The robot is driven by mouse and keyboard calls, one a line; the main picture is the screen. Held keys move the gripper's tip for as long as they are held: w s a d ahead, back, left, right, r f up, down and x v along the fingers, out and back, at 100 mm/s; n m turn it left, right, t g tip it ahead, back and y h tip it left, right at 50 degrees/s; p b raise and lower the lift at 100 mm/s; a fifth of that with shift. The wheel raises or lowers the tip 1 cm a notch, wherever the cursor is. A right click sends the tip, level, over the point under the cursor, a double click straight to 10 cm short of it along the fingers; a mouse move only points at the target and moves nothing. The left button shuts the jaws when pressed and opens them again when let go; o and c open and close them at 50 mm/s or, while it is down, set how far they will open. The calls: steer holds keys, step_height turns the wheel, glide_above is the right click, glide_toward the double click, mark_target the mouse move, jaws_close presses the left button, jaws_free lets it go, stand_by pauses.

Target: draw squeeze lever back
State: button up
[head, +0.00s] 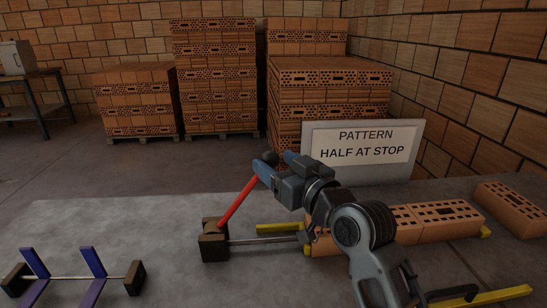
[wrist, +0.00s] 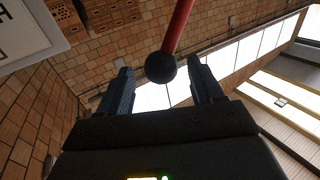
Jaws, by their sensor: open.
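The squeeze lever (head: 238,203) is a red rod tilted up to the right, with a dark ball knob (head: 270,158) at its top. Its foot sits in a brown block (head: 214,242) on the grey bench. My gripper (head: 265,168) is at the top of the lever, its fingers by the knob. In the wrist view the red rod (wrist: 178,30) and its black knob (wrist: 160,67) show between the two open fingers of my gripper (wrist: 162,85). I cannot tell whether a finger touches the knob.
A sign (head: 362,146) reading "PATTERN HALF AT STOP" stands behind my arm. Bricks (head: 435,220) lie in a row at the right beside yellow bars (head: 280,227). A rod with blue plates (head: 92,262) is at the left. Stacked brick pallets (head: 215,80) stand behind.

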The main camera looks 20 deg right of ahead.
steer(key=shift+w+a, duration=0.15)
steer(key=shift+w, duration=0.5)
steer(key=shift+w+a, duration=0.15)
steer(key=shift+w, duration=0.5)
steer(key=shift+c, duration=0.4)
jaws_close()
